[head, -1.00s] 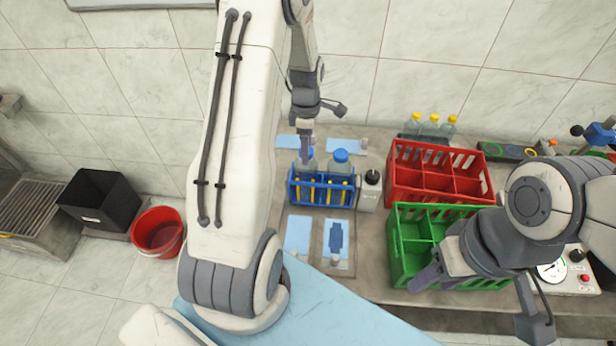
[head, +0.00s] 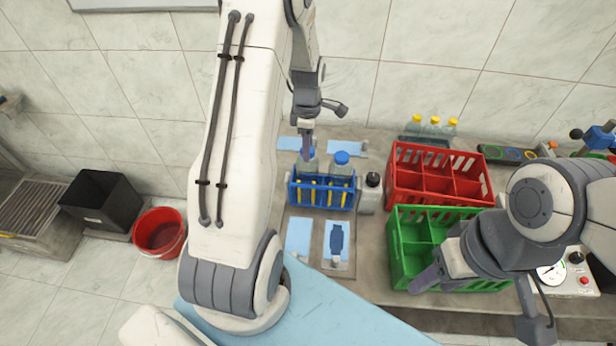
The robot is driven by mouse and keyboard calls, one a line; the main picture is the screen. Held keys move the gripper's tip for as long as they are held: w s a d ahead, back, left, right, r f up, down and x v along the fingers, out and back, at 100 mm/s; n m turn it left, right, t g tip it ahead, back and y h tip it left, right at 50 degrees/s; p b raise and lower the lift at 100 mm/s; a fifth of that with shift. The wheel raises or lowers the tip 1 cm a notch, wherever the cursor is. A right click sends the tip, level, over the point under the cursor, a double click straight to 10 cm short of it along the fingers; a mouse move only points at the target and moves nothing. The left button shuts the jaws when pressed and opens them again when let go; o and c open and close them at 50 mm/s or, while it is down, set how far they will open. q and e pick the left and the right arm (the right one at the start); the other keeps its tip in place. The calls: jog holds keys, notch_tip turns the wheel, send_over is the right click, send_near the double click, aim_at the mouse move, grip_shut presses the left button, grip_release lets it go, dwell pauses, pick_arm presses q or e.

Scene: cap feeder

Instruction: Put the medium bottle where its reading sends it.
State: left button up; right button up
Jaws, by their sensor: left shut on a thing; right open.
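A blue carrier (head: 322,196) stands on the table with yellow marks on its front. Two clear bottles with blue caps are in it: a left bottle (head: 308,164) and a right bottle (head: 341,166). My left gripper (head: 307,148) points down and is shut at the cap of the left bottle, which is partly hidden by the fingers and the carrier. I cannot tell which bottle is the medium one. My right gripper (head: 428,276) is open and empty at the left front edge of the green crate (head: 397,256). A gauge (head: 550,272) shows at right, its reading too small to tell.
A red crate (head: 440,198) stands behind the green one. Several yellow-capped bottles (head: 431,130) stand at the back. A grey bottle (head: 369,194) is beside the carrier. Light blue mats (head: 298,236) lie in front. A black bin (head: 97,203) and red bucket (head: 160,234) stand at left.

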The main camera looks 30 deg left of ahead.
pick_arm(q)
notch_tip(320, 180, up, 13)
jog(key=p, duration=1)
dwell(1.3)
dwell(0.5)
